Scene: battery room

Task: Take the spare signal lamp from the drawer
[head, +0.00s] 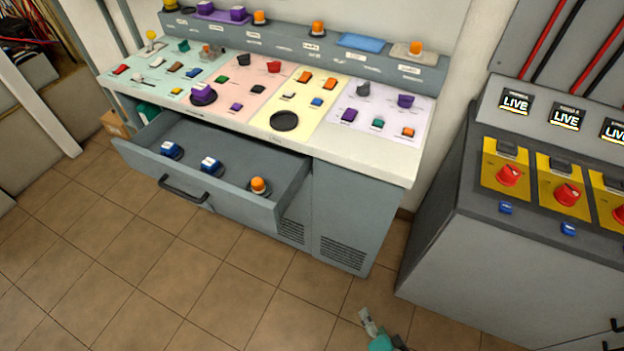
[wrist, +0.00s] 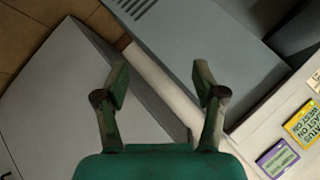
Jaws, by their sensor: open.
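The drawer (head: 235,206) under the control desk is pulled open. The spare signal lamp (head: 259,186), with an orange dome on a dark base, stands upright in it near the right front corner. Two blue-and-white items, one at the left (head: 171,150) and one in the middle (head: 209,166), also lie in the drawer. My gripper (head: 368,322) is at the bottom edge of the head view, over the floor, to the right of the drawer and well apart from it. The wrist view shows its two fingers (wrist: 160,82) spread with nothing between them. The lamp is not seen in the wrist view.
The control desk (head: 385,165) stands above the drawer, with several switches and orange lamps. A grey breaker cabinet (head: 500,265) with red knobs and LIVE displays stands at the right. Tiled floor (head: 200,290) in front of the drawer is clear.

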